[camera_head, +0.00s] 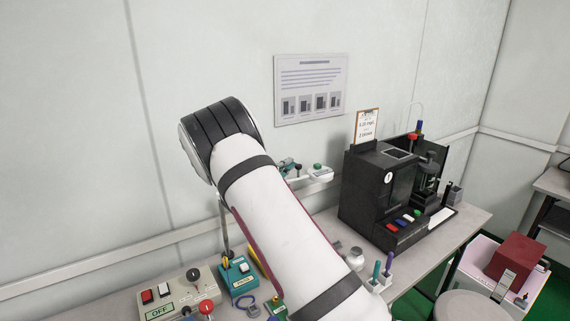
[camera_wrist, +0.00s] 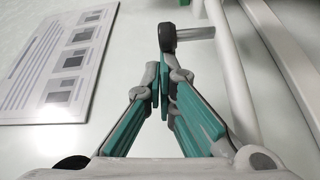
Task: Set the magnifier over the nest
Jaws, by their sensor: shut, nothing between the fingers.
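My gripper (camera_wrist: 162,88) shows in the wrist view with its teal-lined fingers closed together and nothing between them. Just past the fingertips is a black round knob (camera_wrist: 167,38) on a short grey rod; I cannot tell whether the fingers touch it. Pale bars (camera_wrist: 275,60) run beside it on the right and may belong to the magnifier's arm. I cannot clearly make out the magnifier's lens or the nest.
A control box with switches (camera_head: 170,300) and a teal box (camera_head: 238,275) stand on the bench at left. A black machine (camera_head: 385,185) stands at right, with small tool holders (camera_head: 378,280) before it. A poster (camera_head: 311,90) hangs on the wall, also in the wrist view (camera_wrist: 60,65).

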